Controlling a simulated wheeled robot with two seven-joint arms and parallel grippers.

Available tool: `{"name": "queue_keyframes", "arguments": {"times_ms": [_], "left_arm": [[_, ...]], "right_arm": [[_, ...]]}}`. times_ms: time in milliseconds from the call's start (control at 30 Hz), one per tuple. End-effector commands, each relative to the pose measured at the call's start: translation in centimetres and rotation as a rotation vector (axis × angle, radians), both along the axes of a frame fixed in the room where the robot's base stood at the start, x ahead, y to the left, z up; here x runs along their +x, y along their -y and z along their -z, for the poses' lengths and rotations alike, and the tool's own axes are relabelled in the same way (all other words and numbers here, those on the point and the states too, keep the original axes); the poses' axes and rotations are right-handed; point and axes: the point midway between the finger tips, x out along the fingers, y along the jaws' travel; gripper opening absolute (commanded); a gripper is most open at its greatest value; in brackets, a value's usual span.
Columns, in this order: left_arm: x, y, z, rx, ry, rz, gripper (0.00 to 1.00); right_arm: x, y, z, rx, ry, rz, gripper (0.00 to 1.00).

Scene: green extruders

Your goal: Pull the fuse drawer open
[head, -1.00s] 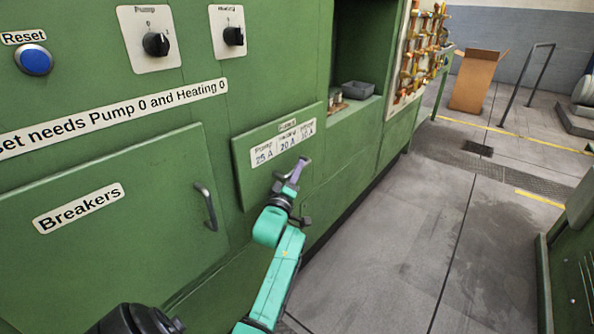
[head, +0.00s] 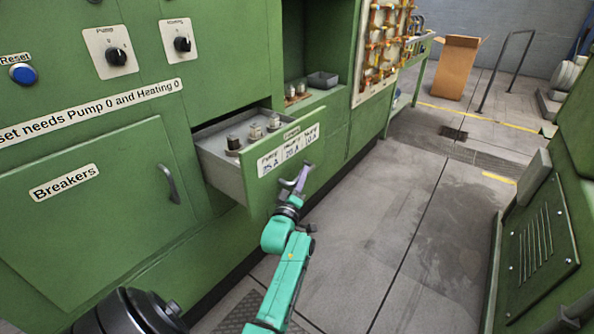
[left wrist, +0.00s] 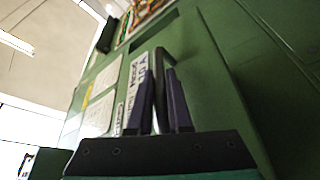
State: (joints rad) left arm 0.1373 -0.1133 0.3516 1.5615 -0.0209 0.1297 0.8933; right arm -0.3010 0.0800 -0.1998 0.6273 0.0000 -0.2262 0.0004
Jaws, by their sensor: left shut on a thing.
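The fuse drawer (head: 222,168) stands pulled out of the green cabinet in the head view. Its green front (head: 306,172) carries white labels with pump and heating ratings, and several fuses (head: 254,132) stand inside the grey tray. My left gripper (head: 298,186) is at the drawer front, shut on the drawer handle (head: 305,175). The left wrist view shows the two dark fingers (left wrist: 160,95) close together in front of the green drawer front (left wrist: 215,95) and its labels. My right gripper is not in view.
The breakers door (head: 90,215) is closed, left of the drawer. An open niche with a grey box (head: 322,80) lies to the right. Another green cabinet (head: 545,250) stands at the right, with clear floor (head: 400,220) between. A cardboard box (head: 458,68) stands farther back.

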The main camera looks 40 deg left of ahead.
Motion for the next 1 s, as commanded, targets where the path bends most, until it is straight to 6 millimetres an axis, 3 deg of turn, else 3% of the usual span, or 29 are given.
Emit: {"name": "queue_keyframes", "arguments": {"times_ms": [533, 567, 600, 633, 1000], "left_arm": [[-0.03, 0.56, 0.15, -0.002, -0.001, -0.001, 0.00], [-0.03, 0.56, 0.15, -0.002, -0.001, -0.001, 0.25], [-0.03, 0.56, 0.14, -0.002, -0.001, -0.001, 0.40], [-0.02, 0.56, 0.13, -0.002, -0.001, -0.001, 0.47], [0.04, 0.63, 0.17, -0.001, 0.000, 0.000, 0.47]], "right_arm": [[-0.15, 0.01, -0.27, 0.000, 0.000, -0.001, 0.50], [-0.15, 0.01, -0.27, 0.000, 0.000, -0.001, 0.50], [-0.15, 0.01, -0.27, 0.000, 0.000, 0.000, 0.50], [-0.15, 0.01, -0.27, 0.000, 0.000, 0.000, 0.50], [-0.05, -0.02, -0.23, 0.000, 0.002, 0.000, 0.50]]}}
